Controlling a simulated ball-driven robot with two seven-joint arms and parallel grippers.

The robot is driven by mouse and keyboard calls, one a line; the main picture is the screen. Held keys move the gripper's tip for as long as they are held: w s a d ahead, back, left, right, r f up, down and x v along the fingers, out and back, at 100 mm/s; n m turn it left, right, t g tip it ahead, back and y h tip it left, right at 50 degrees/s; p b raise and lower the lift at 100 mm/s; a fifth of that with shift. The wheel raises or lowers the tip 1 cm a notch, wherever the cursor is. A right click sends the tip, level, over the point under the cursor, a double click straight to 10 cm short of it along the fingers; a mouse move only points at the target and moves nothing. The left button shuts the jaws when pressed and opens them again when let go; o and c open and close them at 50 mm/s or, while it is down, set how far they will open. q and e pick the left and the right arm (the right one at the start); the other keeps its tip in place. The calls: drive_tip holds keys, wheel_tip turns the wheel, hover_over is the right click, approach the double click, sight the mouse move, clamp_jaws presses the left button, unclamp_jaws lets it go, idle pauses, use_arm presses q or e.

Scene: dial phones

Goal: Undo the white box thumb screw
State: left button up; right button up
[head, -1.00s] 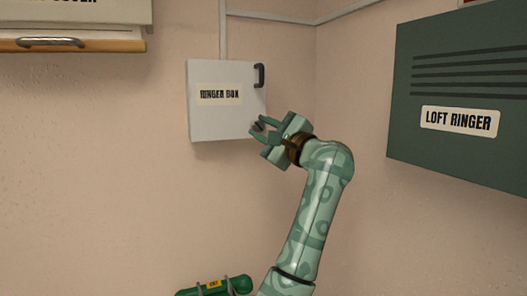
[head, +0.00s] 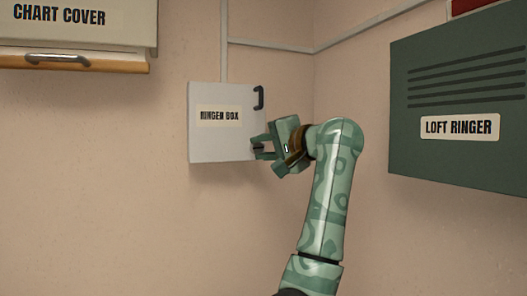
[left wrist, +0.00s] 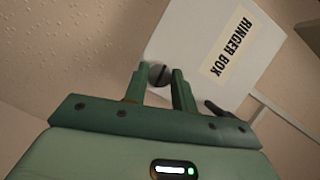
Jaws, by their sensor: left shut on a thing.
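The white box (head: 215,145), labelled RINGER BOX, hangs on the wall with its front closed. It has a dark handle (head: 258,98) at its upper right edge. The thumb screw (left wrist: 158,73) is a dark round knob with a slot, at the box's edge in the left wrist view. My left gripper (head: 261,147) is at the box's lower right and is shut on the thumb screw. In the left wrist view its two fingers (left wrist: 160,82) stand on either side of the knob. In the head view the fingers mostly hide the knob. My right gripper is not in view.
A dark green LOFT RINGER box (head: 455,155) is on the wall at right. A CHART COVER cabinet (head: 75,42) with a wooden lower edge is at upper left. Pale conduit (head: 270,45) runs above the white box. The wall below is bare.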

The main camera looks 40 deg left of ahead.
use_arm(q)
drive_tip(key=n+t+h, duration=0.1)
drive_tip(key=n+h, duration=0.1)
drive_tip(key=n, duration=0.2)
drive_tip(key=shift+s+r+n, duration=0.1)
drive_tip(key=shift+n, duration=0.3)
drive_tip(key=n+t+h+b, duration=0.1)
drive_tip(key=n+t+h, duration=0.1)
drive_tip(key=n, duration=0.1)
drive_tip(key=shift+s+a+n+b, duration=0.1)
drive_tip(key=shift+n+b, duration=0.25)
drive_tip(key=shift+n, duration=0.05)
drive_tip(key=n+t+h+b, duration=0.1)
drive_tip(key=n+t, duration=0.1)
drive_tip(key=n, duration=0.1)
drive_tip(key=shift+s+b, duration=0.1)
drive_tip(key=shift+b, duration=0.3)
drive_tip(key=shift+s+a+n+t+h+b, duration=0.1)
drive_tip(key=shift+n+t+h+b, duration=0.2)
drive_tip(key=shift+n+t+b, duration=0.75)
drive_tip(key=shift+n, duration=0.25)
drive_tip(key=o, duration=1)
